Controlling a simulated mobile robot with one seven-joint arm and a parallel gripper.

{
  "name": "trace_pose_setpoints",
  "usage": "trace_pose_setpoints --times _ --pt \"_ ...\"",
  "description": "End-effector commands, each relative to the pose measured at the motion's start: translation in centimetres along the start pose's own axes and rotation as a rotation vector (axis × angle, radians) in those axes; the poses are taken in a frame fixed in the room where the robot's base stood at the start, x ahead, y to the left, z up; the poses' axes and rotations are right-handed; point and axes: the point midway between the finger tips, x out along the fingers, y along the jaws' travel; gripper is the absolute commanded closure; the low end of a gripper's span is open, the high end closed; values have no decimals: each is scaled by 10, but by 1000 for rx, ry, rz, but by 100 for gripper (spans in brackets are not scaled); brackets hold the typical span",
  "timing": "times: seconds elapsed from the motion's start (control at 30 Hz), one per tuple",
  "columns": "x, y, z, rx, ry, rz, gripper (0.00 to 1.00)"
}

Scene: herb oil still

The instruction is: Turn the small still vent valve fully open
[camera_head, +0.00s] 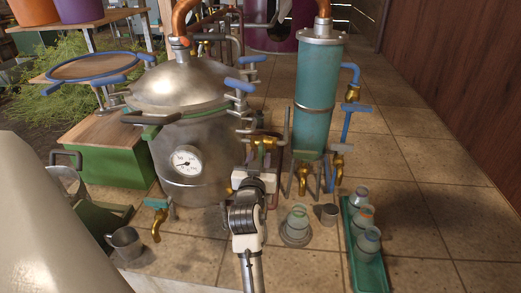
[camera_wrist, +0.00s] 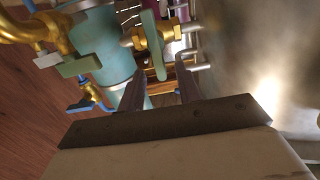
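A brass valve with a long green lever (camera_wrist: 153,46) is ahead of my gripper in the wrist view. It seems to be the brass valve (camera_head: 265,143) between the metal pot and the teal column in the head view, partly hidden by my arm. No label marks it as the vent valve. My gripper (camera_wrist: 160,76) has its two dark fingers apart. The lever's near end shows between the fingertips; I cannot tell whether they touch it. In the head view my gripper (camera_head: 260,163) reaches in beside the pot's right side.
The steel pot (camera_head: 190,130) with a gauge stands close left, with blue-handled clamps (camera_head: 240,85). The teal column (camera_head: 316,95) stands right, with brass taps (camera_head: 304,178) below. A jar (camera_head: 297,217), a metal cup (camera_head: 328,214) and a green tray (camera_head: 378,275) of jars are on the floor.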

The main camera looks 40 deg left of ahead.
Motion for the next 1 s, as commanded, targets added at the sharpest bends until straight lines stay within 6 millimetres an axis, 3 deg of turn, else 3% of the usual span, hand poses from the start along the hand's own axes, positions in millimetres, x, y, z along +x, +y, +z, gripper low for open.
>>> trace_pose_setpoints --times 0.2,0.57,0.87,1.0 --pt "26 0 -1 0 0 0 66" --pt "32 0 0 0 0 0 66" --pt "32 0 0 0 0 0 100" --pt "32 0 0 0 0 0 100"
